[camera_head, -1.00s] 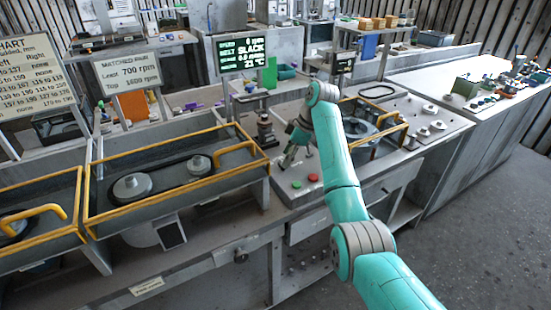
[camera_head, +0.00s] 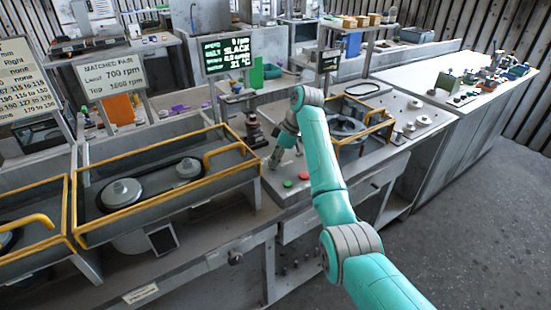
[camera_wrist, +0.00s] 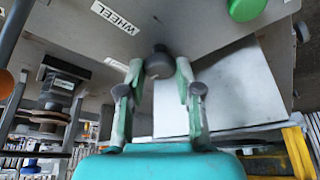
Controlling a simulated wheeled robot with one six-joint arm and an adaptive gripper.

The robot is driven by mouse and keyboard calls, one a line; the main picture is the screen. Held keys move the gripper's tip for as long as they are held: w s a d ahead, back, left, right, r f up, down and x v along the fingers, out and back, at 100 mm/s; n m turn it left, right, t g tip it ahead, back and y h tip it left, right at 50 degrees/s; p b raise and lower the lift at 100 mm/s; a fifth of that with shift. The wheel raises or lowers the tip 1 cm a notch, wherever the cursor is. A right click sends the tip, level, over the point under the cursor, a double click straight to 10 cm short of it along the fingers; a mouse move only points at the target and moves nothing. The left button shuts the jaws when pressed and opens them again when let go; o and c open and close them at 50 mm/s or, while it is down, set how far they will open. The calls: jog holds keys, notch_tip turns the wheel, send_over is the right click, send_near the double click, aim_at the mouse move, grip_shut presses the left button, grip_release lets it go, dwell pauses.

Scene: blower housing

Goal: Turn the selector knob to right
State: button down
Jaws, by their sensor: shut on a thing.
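A dark, rounded knob (camera_wrist: 158,63) sits between my fingertips in the wrist view, on the grey panel by a white "WHEEL" label (camera_wrist: 115,16). I take it as the selector knob. My gripper (camera_wrist: 159,72) is shut on it, one finger on each side. No pointer mark on the knob can be made out. The knob itself is hidden there.
A yellow-railed tray with two pulleys and a belt (camera_head: 155,187) lies left of my gripper. Another yellow-railed guard (camera_head: 384,115) stands to the right. A screen reading "SLACK" (camera_head: 228,55) stands behind. A green button (camera_wrist: 247,8) is near the knob.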

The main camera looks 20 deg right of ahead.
jog(key=m+t, duration=0.1)
jog(key=m, duration=0.2)
jog(key=shift+s+m+h, duration=0.1)
jog(key=shift+m+h, duration=0.2)
jog(key=shift+h, duration=0.1)
jog(key=c, duration=0.8)
grip_release()
jog(key=v, duration=0.7)
jog(key=shift+s+r, duration=0.15)
jog(key=shift+r, duration=0.05)
jog(key=shift+s+d, duration=0.1)
